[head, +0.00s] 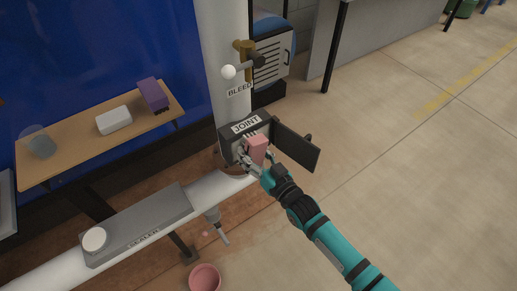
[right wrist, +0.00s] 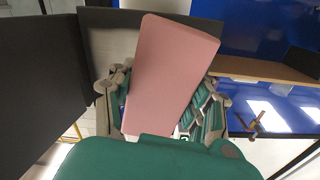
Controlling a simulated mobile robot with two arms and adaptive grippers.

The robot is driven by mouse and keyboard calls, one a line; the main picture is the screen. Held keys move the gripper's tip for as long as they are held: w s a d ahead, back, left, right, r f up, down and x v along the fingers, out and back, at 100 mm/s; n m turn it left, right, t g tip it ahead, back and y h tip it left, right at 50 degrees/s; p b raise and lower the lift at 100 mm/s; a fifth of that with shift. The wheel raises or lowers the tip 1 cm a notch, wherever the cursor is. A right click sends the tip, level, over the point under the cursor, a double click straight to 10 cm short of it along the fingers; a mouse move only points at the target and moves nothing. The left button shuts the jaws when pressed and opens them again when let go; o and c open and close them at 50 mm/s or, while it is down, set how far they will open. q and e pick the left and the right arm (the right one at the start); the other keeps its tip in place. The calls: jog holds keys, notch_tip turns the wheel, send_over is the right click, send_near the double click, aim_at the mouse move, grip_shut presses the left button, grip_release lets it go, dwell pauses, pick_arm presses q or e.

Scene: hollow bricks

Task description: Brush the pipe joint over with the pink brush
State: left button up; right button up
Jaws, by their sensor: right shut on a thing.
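The pink brush (head: 258,148) is a block held by my right gripper (head: 258,163) at the open front of the box labelled JOINT (head: 234,134). In the right wrist view the pink brush (right wrist: 170,72) stands tilted between the fingers of the right gripper (right wrist: 160,95), which is shut on it. The box's dark door (head: 297,148) hangs open to the right. The pipe joint inside is mostly hidden by the brush and gripper; I cannot tell whether the brush touches it. My left gripper is not in view.
A wooden shelf (head: 75,158) at left holds a purple brush (head: 153,94), a white block (head: 114,120) and a clear cup (head: 38,142). A SEALER box (head: 140,225) lies on the pipe; a pink bucket (head: 205,278) stands below.

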aim_at(262, 156)
jog(key=shift+s+a+r, duration=0.1)
jog(key=shift+s+a, duration=0.5)
jog(key=shift+a, duration=0.35)
jog(key=shift+w+d, duration=0.5)
jog(key=shift+d, duration=0.3)
jog(key=shift+w+d, duration=0.5)
jog(key=shift+d, duration=0.25)
jog(key=shift+s+d+p, duration=0.3)
jog(key=shift+s+p, duration=0.1)
jog(key=shift+p, duration=0.15)
jog(key=p+v, duration=0.1)
jog(key=v, duration=0.2)
jog(key=shift+s+d+p, duration=0.1)
jog(key=shift+s+p, duration=0.15)
jog(key=shift+p, duration=0.15)
jog(key=p+v, duration=0.1)
jog(key=v, duration=0.3)
jog(key=shift+s+d+p, duration=0.2)
jog(key=shift+p, duration=0.15)
